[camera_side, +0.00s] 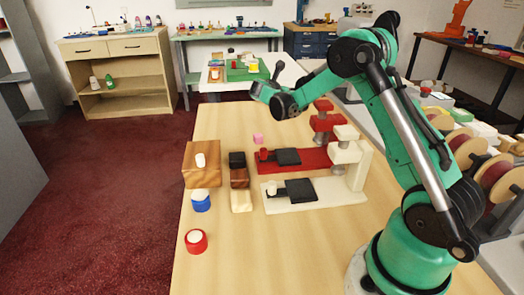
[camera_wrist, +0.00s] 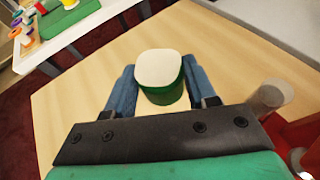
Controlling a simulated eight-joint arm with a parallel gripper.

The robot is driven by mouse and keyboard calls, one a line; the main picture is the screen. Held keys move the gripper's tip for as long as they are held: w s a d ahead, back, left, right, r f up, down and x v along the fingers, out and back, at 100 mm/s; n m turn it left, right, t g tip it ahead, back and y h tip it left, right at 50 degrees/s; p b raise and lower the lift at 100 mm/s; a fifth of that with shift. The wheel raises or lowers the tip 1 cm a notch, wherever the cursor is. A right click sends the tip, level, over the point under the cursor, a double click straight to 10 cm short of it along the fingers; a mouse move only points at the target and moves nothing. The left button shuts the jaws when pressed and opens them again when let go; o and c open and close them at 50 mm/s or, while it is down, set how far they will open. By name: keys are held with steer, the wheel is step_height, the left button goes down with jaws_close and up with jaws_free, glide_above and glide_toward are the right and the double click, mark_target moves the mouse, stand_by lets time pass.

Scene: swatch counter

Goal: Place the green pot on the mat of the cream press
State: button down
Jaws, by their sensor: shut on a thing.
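The green pot (camera_wrist: 165,88) has a white top and sits between the blue fingers of my gripper (camera_wrist: 162,80), which is shut on it. In the side view my gripper (camera_side: 262,90) is raised above the far part of the wooden table, and I cannot make out the pot there. The cream press (camera_side: 352,165) stands nearer the camera than the red press, with its head over the right part of its base. Its black mat (camera_side: 301,190) lies on the left part of the base and looks bare.
The red press (camera_side: 322,125) with its own black mat (camera_side: 288,157) stands just behind. Black, brown and cream blocks (camera_side: 241,201), a wooden block (camera_side: 197,178), a blue pot (camera_side: 201,203) and a red pot (camera_side: 196,243) stand left.

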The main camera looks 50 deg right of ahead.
mark_target(280, 137)
step_height(280, 137, down, 12)
steer(key=shift+r, duration=0.2)
stand_by(0.4)
steer(key=shift+c, duration=1.4)
jaws_free()
steer(key=shift+f, duration=0.15)
